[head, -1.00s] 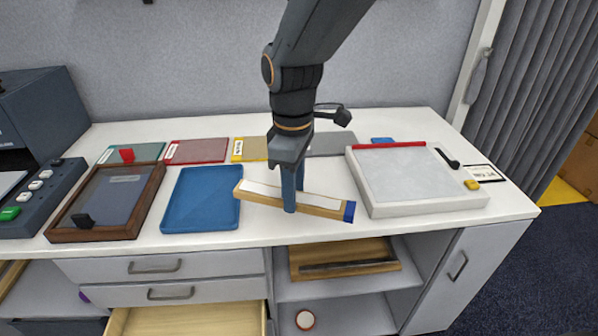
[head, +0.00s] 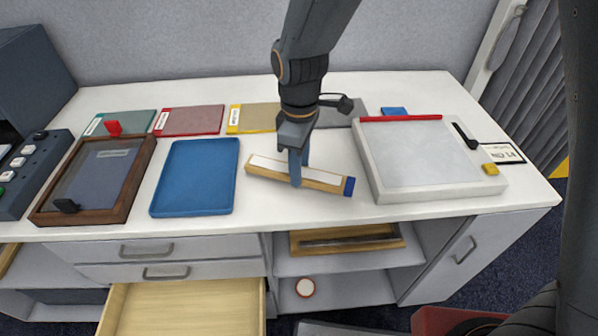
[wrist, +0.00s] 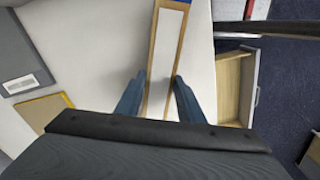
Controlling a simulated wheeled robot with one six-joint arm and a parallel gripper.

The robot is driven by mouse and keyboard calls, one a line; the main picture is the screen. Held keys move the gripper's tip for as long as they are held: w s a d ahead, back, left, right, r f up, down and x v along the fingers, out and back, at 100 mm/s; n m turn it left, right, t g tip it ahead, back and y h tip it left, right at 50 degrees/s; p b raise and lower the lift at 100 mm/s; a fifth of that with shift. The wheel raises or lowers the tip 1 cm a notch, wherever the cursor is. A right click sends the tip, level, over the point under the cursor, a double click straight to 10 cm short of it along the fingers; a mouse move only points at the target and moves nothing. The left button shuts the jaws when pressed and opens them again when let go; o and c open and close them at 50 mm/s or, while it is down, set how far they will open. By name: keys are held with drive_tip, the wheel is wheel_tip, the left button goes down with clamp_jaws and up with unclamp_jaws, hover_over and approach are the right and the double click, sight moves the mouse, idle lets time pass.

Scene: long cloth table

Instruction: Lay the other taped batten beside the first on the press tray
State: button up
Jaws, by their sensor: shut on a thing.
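My gripper (head: 297,182) is shut on a wooden batten (head: 322,182) with a white face and blue tape on its right end. It holds the batten roughly level over the table, between the two trays. The wrist view shows the batten (wrist: 168,45) between both fingers of my gripper (wrist: 159,84), blue end away. A white tray (head: 437,194) with a pale grey bed stands to the right. A red strip (head: 400,118) lies along its back edge. A blue tray (head: 193,212) to the left is empty. I see no second wooden batten; which tray is the press tray is unclear.
A brown frame (head: 130,190) stands left of the blue tray. Teal, red and yellow-edged flat boards (head: 190,121) lie behind. A drawer (head: 185,310) stands open below the table front.

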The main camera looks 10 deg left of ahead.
drive_tip(key=shift+f, duration=1.4)
drive_tip(key=shift+f, duration=0.1)
drive_tip(key=o, duration=1.1)
